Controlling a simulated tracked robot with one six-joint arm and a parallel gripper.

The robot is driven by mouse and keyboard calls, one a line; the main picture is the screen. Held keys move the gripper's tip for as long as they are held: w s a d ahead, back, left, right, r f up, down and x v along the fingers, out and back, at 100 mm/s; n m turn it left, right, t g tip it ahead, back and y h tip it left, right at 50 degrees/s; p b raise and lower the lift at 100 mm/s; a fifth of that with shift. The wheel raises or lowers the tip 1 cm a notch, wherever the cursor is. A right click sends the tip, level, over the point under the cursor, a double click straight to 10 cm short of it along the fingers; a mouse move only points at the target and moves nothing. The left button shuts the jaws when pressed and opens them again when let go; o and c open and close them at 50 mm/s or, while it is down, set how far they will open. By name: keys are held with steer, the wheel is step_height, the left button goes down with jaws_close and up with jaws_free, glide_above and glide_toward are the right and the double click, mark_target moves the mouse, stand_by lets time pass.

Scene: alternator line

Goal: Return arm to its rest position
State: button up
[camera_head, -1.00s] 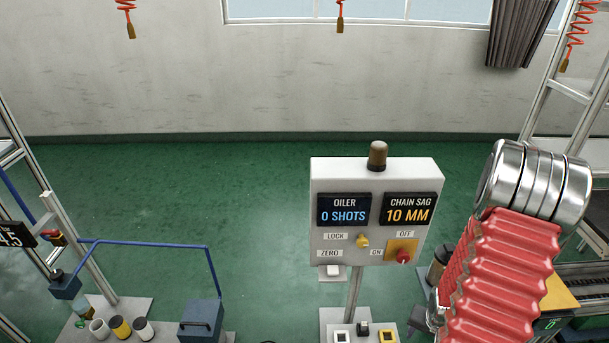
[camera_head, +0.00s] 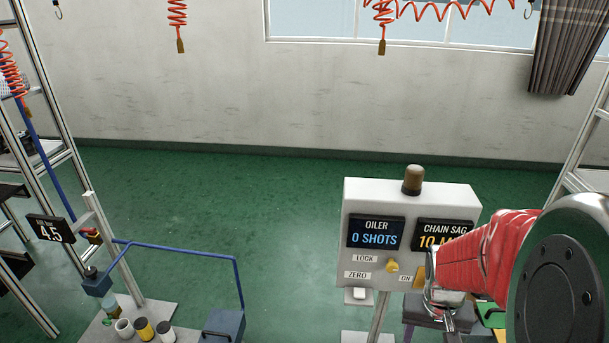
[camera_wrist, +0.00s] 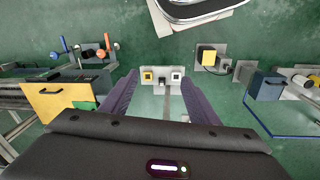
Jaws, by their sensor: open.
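My arm, with its red ribbed sleeve, stretches in from the right of the head view. It covers the lower right part of the control box. My gripper (camera_wrist: 157,82) shows in the wrist view as two dark purple fingers, spread apart, with nothing held between them. Beyond the fingers, a low grey plate (camera_wrist: 166,88) carries a yellow-framed and a white-framed button. In the head view the arm's far end is partly visible in front of the box, and the fingers cannot be made out clearly.
The grey control box (camera_head: 360,205) reads "0 SHOTS"; its sag reading is partly covered. A blue-grey box (camera_head: 224,324) with a blue tube and several small cups stand at lower left. In the wrist view, a yellow panel (camera_wrist: 57,97) lies left. Green floor (camera_head: 240,200) is open behind.

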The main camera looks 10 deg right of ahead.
steer(key=s+a+r+n+t+y, duration=0.1)
steer(key=a+r+n+t, duration=0.4)
steer(key=a+r, duration=1.2)
step_height(320, 180, up, 3)
steer(key=shift+s+a+f+t, duration=0.2)
steer(key=shift+a+t, duration=0.1)
steer(key=shift+a, duration=0.1)
